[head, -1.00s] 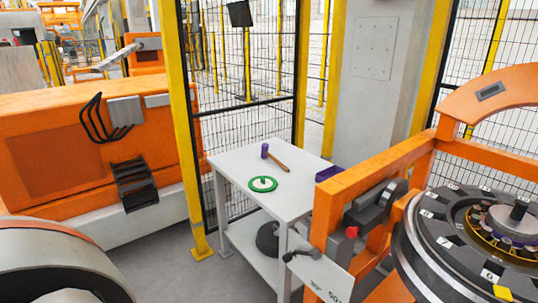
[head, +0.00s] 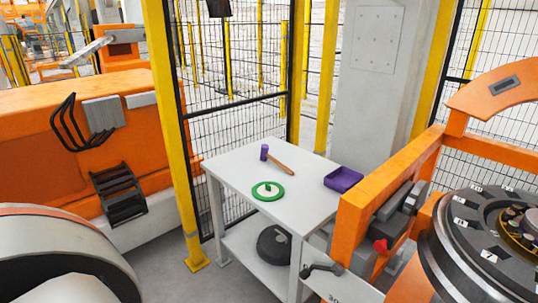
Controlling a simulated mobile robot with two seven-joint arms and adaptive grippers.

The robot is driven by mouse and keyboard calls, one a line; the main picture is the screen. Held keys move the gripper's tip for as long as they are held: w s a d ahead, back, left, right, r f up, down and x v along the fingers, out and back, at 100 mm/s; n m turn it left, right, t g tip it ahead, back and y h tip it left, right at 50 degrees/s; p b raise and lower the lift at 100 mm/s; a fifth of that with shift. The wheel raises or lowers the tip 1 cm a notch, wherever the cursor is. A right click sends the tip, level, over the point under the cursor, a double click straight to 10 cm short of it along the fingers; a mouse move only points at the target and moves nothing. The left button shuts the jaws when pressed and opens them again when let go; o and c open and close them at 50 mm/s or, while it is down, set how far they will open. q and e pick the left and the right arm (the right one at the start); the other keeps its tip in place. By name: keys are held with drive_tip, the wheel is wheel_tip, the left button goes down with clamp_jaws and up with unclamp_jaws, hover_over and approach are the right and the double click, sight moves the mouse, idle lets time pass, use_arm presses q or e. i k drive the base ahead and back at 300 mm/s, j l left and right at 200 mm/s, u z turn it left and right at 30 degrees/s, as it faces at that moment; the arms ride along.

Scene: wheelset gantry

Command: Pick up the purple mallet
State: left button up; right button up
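The purple mallet (head: 265,153) lies on the top of a white two-level table (head: 236,161). Its purple head is at the left and its brown wooden handle (head: 281,164) points to the lower right. Nothing touches it. Neither of my grippers shows in the head view.
A green ring-shaped part (head: 268,191) and a purple tray (head: 343,179) are on the tabletop. A dark round object (head: 274,245) is on the lower shelf. An orange frame (head: 363,215) stands close at the table's right, and a yellow fence post (head: 172,120) at its left.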

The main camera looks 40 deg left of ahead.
sight(265, 156)
drive_tip(key=j+z, duration=0.15)
drive_tip(key=j, duration=0.6)
drive_tip(key=j+z, duration=0.15)
drive_tip(key=j, duration=0.55)
drive_tip(key=j+z, duration=0.15)
drive_tip(key=j, duration=0.6)
drive_tip(key=k+j+z, duration=0.15)
drive_tip(key=j, duration=0.55)
